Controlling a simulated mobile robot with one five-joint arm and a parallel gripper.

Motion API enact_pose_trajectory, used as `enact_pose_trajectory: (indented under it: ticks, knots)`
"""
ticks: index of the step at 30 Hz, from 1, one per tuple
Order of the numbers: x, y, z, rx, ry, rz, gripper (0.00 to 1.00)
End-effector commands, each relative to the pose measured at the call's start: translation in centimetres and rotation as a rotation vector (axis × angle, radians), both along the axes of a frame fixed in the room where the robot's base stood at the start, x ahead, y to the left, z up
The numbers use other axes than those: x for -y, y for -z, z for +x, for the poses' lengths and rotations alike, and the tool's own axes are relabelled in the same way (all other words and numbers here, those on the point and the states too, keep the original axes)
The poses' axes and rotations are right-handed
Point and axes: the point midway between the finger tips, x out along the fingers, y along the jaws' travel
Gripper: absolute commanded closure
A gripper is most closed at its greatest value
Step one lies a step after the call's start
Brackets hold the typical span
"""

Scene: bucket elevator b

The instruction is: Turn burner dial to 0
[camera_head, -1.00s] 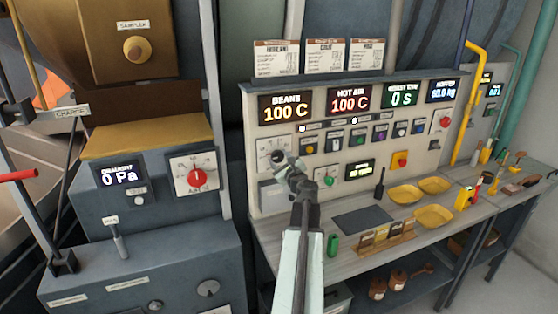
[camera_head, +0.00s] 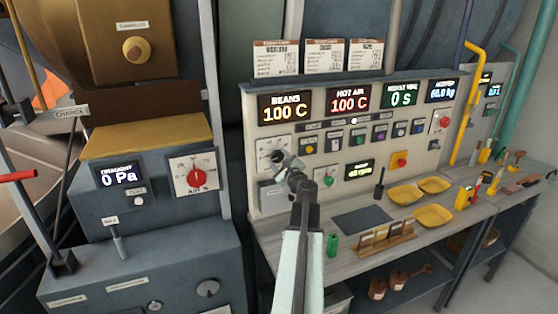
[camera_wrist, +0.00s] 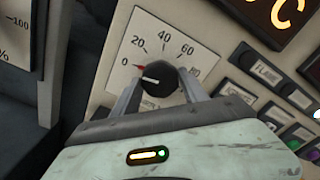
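The burner dial is a black round knob (camera_wrist: 160,82) on a white scale plate (camera_wrist: 160,45) marked 0 upward, on the cream panel. In the wrist view its red pointer points left, toward the 0 mark. The white line on the knob also points left. In the head view the dial (camera_head: 277,156) is at the panel's left end. My gripper (camera_wrist: 159,84) is in front of it, one finger to each side of the knob. The fingers look open; whether they touch the knob I cannot tell. My gripper also shows in the head view (camera_head: 285,162).
Displays (camera_head: 349,100) line the panel's top, with several buttons (camera_head: 380,132) below. A workbench (camera_head: 285,238) stands under the panel with yellow trays (camera_head: 434,215) and a green cup (camera_head: 333,245). Another dial with a red knob (camera_head: 194,178) is on the grey cabinet at left.

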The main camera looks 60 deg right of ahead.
Motion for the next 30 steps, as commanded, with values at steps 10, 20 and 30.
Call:
enact_pose_trajectory:
  ticks: [10,20,30]
  knots:
    - [0.0,0.0,0.0,0.001,0.0,0.002,0.31]
    - [-2.5,0.0,-3.3,0.002,0.002,0.001,0.31]
    - [-4.7,0.0,-6.3,0.001,0.0,0.002,0.31]
